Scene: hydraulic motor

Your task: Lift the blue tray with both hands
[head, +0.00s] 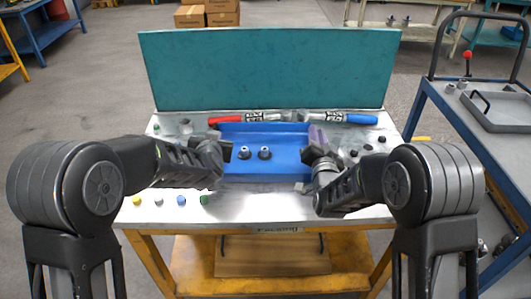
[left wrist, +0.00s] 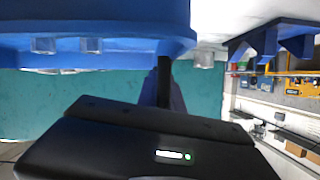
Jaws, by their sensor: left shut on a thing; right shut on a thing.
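The blue tray (head: 285,168) is at the middle of the table and looks level. It also fills the upper left of the left wrist view (left wrist: 90,15). Two dark grey round parts (head: 244,153) (head: 264,153) stand in it. My left gripper (head: 226,151) is shut on the tray's left side. My right gripper (head: 308,155) is shut on its right side. The fingertips are partly hidden, and I cannot tell whether the tray touches the tabletop.
A teal panel (head: 270,70) stands along the table's back edge. Red-handled (head: 226,120) and blue-handled (head: 360,119) tools lie behind the tray. Small dark parts (head: 367,148) lie to the right and coloured pieces (head: 181,200) at the front left. A blue cart (head: 470,125) stands at the right.

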